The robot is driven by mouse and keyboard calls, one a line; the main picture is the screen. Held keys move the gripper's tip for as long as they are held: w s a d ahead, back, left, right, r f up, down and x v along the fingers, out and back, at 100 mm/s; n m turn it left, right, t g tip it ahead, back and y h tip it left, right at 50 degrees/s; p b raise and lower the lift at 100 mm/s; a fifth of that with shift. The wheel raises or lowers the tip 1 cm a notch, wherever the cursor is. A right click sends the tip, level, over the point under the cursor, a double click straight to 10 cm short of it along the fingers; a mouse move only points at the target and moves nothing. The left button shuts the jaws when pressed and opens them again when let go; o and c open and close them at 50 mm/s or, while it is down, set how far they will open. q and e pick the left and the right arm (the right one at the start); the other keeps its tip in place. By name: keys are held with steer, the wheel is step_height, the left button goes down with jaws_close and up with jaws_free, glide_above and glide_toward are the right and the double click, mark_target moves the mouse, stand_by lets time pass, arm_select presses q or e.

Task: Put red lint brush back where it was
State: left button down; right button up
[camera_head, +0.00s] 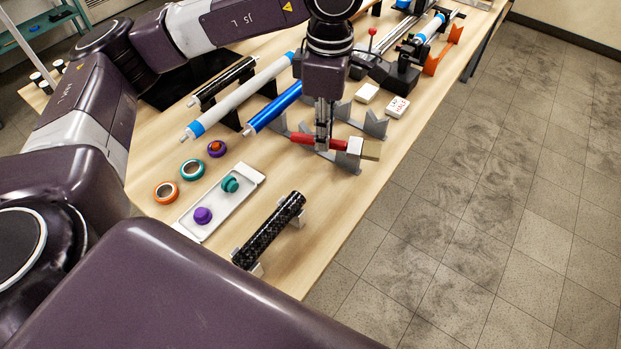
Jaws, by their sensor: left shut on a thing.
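The red lint brush (303,138) has a red handle and a pale block-shaped head at its right end. My left gripper (323,141) points down at the brush near the right part of the table and is shut on its red handle, hiding part of it. The brush lies roughly level, just over or on a grey stand (347,165); I cannot tell whether it touches. My right gripper is not in view.
A blue roller (273,108) and a grey roller (240,95) lie left of the gripper. A white tray (247,180) holds teal and purple caps. A black carbon tube (270,230) rests on supports near the front. White blocks (397,107) lie to the right.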

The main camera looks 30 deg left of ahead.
arm_select(q)
steer(key=n, duration=0.3)
steer(key=shift+w+r, duration=0.1)
steer(key=shift+w, duration=0.25)
steer(key=n, duration=0.5)
steer(key=n+p, duration=0.5)
steer(key=n, duration=1.9)
glide_above(317, 185)
step_height(317, 185, down, 17)
steer(key=shift+r, duration=0.15)
step_height(317, 185, down, 3)
steer(key=shift+f+p, duration=0.2)
steer(key=shift+p, duration=0.25)
steer(key=shift+f, duration=0.25)
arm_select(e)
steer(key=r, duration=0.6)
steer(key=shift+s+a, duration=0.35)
